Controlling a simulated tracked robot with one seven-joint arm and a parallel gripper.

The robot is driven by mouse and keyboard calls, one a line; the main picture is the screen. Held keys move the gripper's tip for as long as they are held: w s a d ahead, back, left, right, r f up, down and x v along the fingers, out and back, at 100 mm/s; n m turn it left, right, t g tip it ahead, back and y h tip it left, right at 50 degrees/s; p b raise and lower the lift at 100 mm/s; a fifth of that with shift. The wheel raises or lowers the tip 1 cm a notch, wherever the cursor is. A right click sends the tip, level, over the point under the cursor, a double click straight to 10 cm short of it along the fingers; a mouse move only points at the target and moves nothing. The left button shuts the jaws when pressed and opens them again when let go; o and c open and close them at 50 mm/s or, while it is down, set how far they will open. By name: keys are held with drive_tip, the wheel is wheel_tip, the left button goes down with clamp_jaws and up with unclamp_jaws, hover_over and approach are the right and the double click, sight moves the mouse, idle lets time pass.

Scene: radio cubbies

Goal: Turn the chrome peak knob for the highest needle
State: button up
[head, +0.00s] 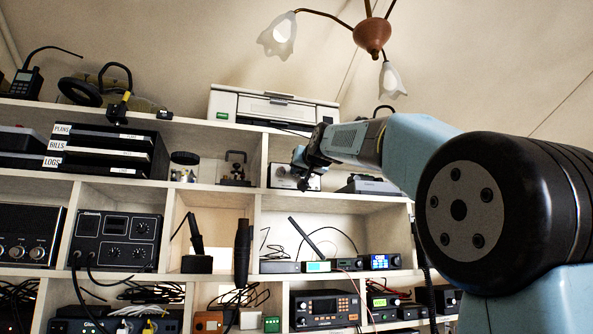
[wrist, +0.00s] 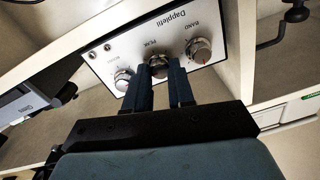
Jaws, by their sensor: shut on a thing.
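A white front panel (wrist: 120,60) marked "Dapplefil" carries a row of knobs, and its box (head: 282,176) sits in an upper cubby in the head view. The chrome peak knob (wrist: 159,58) is the middle one, under the label "PEAK". My gripper (wrist: 160,72) has its two dark fingers around this knob, one on each side, and is shut on it. In the head view my gripper (head: 302,172) reaches the box front and hides part of it. I cannot make out a needle on any dial.
The band knob (wrist: 199,50) sits close beside one finger, and another chrome knob (wrist: 123,80) lies on the other side. Shelf boards and cubby walls surround the box. A grey device (head: 370,185) stands in the same cubby to the right. A white printer (head: 270,107) is above.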

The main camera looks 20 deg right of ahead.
clamp_jaws()
drive_tip(key=shift+m, duration=1.1)
drive_tip(key=o, duration=0.9)
unclamp_jaws()
drive_tip(key=shift+s, duration=0.1)
drive_tip(key=s, duration=1.3)
drive_tip(key=shift+s+d+f, duration=0.15)
drive_tip(key=shift+s+d, duration=0.15)
drive_tip(key=shift+d, duration=0.05)
